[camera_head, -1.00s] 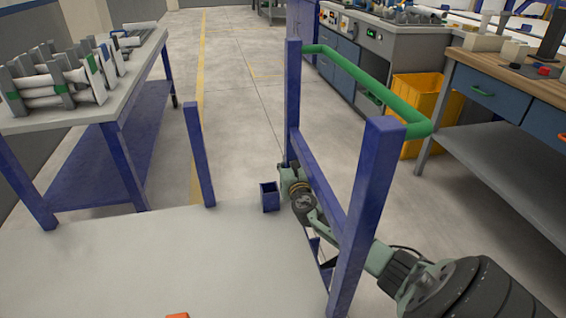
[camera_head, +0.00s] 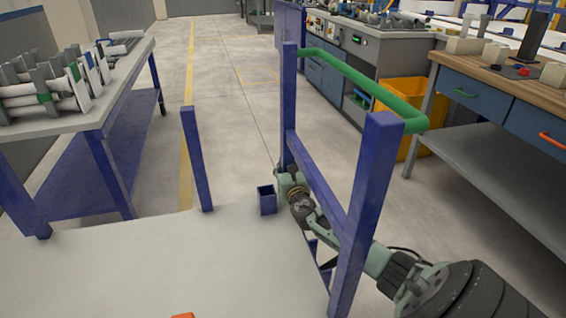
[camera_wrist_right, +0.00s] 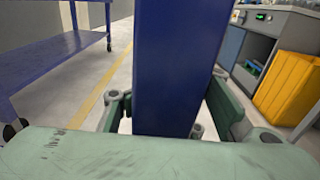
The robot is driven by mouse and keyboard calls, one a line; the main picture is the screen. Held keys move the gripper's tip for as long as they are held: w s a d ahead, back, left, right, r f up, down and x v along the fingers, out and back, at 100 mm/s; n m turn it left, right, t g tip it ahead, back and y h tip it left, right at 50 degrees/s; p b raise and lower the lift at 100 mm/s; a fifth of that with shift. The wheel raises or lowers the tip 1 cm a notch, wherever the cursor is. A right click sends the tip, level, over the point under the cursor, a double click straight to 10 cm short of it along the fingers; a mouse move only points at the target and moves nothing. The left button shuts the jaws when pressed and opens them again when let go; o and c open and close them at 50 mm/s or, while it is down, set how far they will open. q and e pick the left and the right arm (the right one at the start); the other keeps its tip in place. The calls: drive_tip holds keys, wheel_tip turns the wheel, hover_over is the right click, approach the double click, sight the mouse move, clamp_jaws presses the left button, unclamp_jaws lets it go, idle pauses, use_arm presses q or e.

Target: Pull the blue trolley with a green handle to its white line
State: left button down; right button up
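The blue trolley fills the foreground of the head view, with blue posts, a pale grey deck (camera_head: 110,270) and a green handle (camera_head: 368,82) joining two tall posts on the right. My right arm enters from the lower right. My right gripper (camera_head: 284,181) is low at the far tall post, partly hidden by the frame. In the right wrist view a blue post (camera_wrist_right: 180,50) stands between the fingers of this gripper (camera_wrist_right: 168,112), which look closed around it; contact at the fingertips is partly hidden. I cannot make out a white line. My left gripper is out of view.
A blue-framed table (camera_head: 108,112) with pipe racks stands at the left. A yellow floor line (camera_head: 189,70) runs through the open aisle. At the right are a grey workbench (camera_head: 395,55), a yellow bin (camera_head: 408,92) and a wooden-topped table (camera_head: 490,75).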

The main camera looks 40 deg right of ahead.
drive_tip(key=shift+o, duration=0.9)
drive_tip(key=shift+s+a, duration=0.1)
drive_tip(key=o, duration=0.9)
drive_tip(key=shift+w+r, duration=0.15)
drive_tip(key=shift+w, duration=0.05)
drive_tip(key=shift+c, duration=0.2)
drive_tip(key=shift+s, duration=0.1)
drive_tip(key=v, duration=1.1)
drive_tip(key=shift+s, duration=0.4)
